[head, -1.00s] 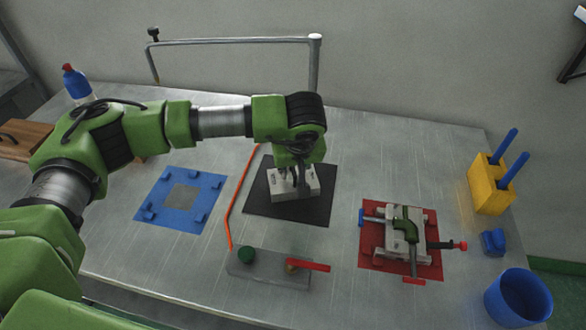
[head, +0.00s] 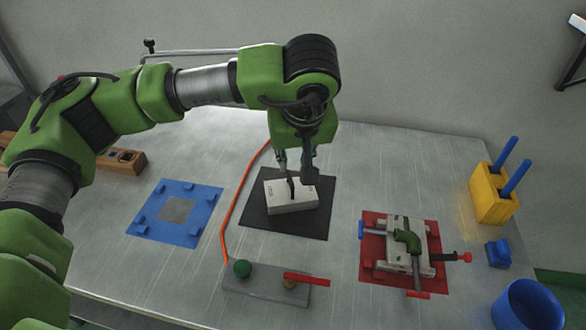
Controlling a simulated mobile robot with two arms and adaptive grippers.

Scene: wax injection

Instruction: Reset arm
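My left gripper (head: 295,170) hangs over the black mat (head: 258,215), pointing down. Its two dark fingers look apart, with nothing held between them. A pale grey mould block (head: 293,203) lies on the mat just below the fingertips, with a small dark upright part on its top. The fingertips overlap the block's far edge in the picture, so the exact gap is hard to tell. My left arm reaches in from the left across the back of the table. My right gripper is not in view.
A blue fixture plate (head: 160,230) lies left. A grey base (head: 262,291) with a green knob and red lever sits in front. A clamped block (head: 395,245) stands on a red mat at right. A yellow holder (head: 490,200) and blue cup (head: 526,306) stand far right.

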